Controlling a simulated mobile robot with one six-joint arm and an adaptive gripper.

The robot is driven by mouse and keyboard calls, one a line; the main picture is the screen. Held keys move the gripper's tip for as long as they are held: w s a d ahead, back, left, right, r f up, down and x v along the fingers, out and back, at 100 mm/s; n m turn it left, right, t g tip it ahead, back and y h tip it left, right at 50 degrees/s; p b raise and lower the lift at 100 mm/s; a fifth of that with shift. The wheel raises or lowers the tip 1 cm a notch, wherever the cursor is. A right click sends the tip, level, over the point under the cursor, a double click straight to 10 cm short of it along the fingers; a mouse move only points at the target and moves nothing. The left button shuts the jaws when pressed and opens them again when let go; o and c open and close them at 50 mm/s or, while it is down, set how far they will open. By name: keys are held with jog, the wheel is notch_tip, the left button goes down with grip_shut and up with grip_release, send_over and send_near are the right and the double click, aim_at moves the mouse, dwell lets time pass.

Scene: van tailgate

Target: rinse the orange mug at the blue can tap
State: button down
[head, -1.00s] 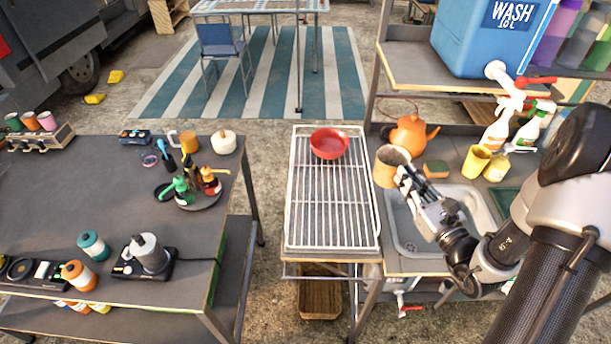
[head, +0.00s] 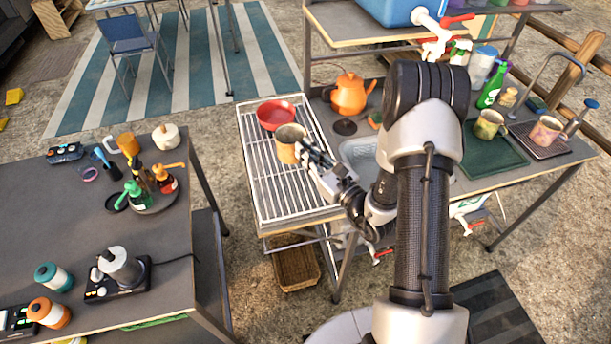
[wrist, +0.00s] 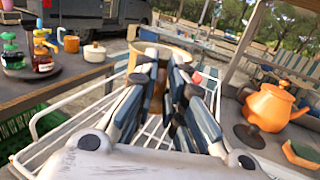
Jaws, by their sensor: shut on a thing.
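My gripper (head: 312,156) is shut on an orange-tan mug (head: 287,150) with a dark inside. The mug is upright over the right part of the white wire drying rack (head: 262,200); I cannot tell whether it touches the rack. In the wrist view the mug (wrist: 166,50) shows beyond my fingers (wrist: 166,78), which hide much of it. The sink (head: 358,152) is partly hidden behind my arm.
A red bowl (head: 276,116) sits at the rack's back. An orange kettle (head: 350,95) stands right of the rack. Two more mugs stand at the far right, one on a green mat (head: 490,160). A cluttered table (head: 60,215) is at left, with a floor gap between.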

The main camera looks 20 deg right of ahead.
notch_tip(320, 180, down, 8)
jog(key=shift+r+b, duration=0.1)
jog(key=shift+b, duration=1.05)
jog(key=shift+r, duration=0.1)
jog(key=c, duration=2.1)
grip_release()
jog(key=shift+f, duration=0.2)
jog(key=shift+c, duration=0.2)
jog(key=o, duration=0.5)
jog(key=shift+c, duration=0.2)
